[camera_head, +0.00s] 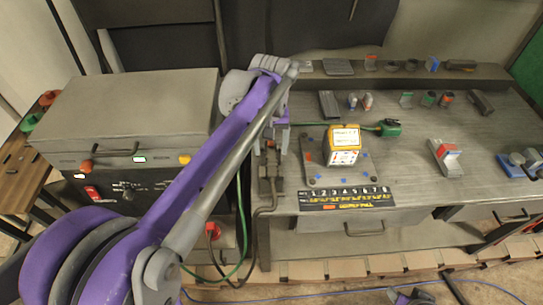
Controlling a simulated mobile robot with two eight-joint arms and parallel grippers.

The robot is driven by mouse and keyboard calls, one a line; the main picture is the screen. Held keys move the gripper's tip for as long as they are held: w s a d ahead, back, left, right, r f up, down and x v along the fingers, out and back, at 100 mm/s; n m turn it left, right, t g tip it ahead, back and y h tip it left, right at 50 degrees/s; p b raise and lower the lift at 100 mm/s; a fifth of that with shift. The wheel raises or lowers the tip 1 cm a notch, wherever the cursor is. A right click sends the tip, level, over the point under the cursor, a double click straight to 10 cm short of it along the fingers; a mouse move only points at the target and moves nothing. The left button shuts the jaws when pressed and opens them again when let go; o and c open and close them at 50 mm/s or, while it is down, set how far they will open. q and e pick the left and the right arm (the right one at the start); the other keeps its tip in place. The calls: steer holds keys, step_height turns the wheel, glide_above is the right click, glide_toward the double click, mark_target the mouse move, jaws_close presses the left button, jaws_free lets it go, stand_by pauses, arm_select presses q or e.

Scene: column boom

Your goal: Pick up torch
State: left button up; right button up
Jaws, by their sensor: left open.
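My left arm reaches across from the lower left, and its wrist bends down at the left end of the workbench (410,165). My left gripper (271,148) points down there, open. Directly below and against it in the picture is a dark torch-like piece (270,184) on a small stand, with a black cable running down from it. I take this to be the torch; its upper part is hidden by the gripper, and I cannot tell whether they touch.
A grey machine (135,115) with knobs stands left of the bench. A yellow box (343,145) sits on a metal plate right of the gripper.

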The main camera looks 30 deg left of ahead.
arm_select(q)
step_height(320, 180, down, 6)
steer(key=shift+d+r, duration=0.1)
steer(key=shift+c, duration=0.2)
jaws_close()
stand_by(0.3)
